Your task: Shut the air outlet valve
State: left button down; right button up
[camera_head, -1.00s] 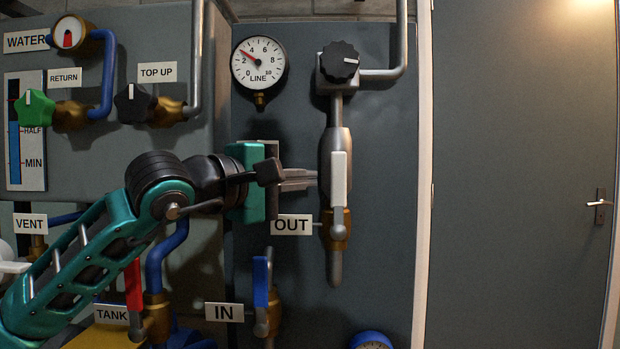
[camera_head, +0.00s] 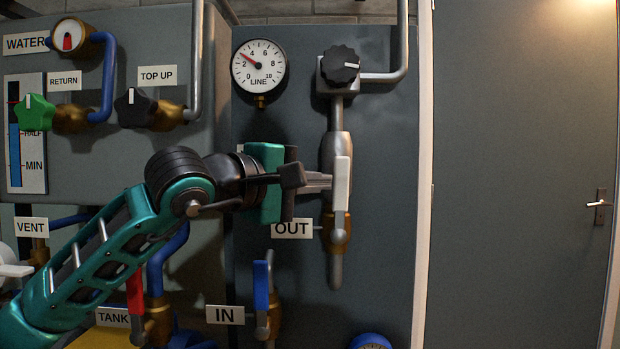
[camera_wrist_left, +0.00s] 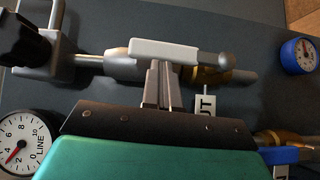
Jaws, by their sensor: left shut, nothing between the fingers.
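The air outlet valve has a white lever handle (camera_head: 342,183) that stands upright, in line with its grey pipe, above a brass body (camera_head: 337,232) beside the OUT label (camera_head: 291,229). My left gripper (camera_head: 328,183) is shut and empty, its fingertips at the left side of the white lever. In the left wrist view the fingertips (camera_wrist_left: 162,72) meet the edge of the white lever (camera_wrist_left: 165,52); whether they press on it I cannot tell. The lever's brass body also shows there (camera_wrist_left: 208,76). My right gripper is not in view.
A black knob (camera_head: 340,63) sits above the lever on the same pipe. The LINE gauge (camera_head: 258,66) hangs at upper left. The IN valve's blue lever (camera_head: 261,285) is below, and a red lever (camera_head: 135,288) is lower left. Bare panel lies right of the outlet pipe.

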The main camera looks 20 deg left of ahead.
pick_arm(q)
jog(key=w+d+f+m+g+y+p, duration=0.1)
jog(key=d+f+m+g+y+p, duration=0.1)
jog(key=d+m+g+y+p, duration=0.1)
jog(key=w+d+f+m+g+y+p, duration=0.2)
jog(key=d+m+y+p, duration=0.2)
jog(key=d+p, duration=0.4)
jog(key=shift+d+f+g+y, duration=0.2)
jog(key=shift+g+y, duration=0.2)
jog(key=shift+y, duration=0.5)
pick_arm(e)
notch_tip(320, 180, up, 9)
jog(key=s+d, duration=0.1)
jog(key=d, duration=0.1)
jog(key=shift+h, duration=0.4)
pick_arm(q)
jog(key=shift+w, duration=0.1)
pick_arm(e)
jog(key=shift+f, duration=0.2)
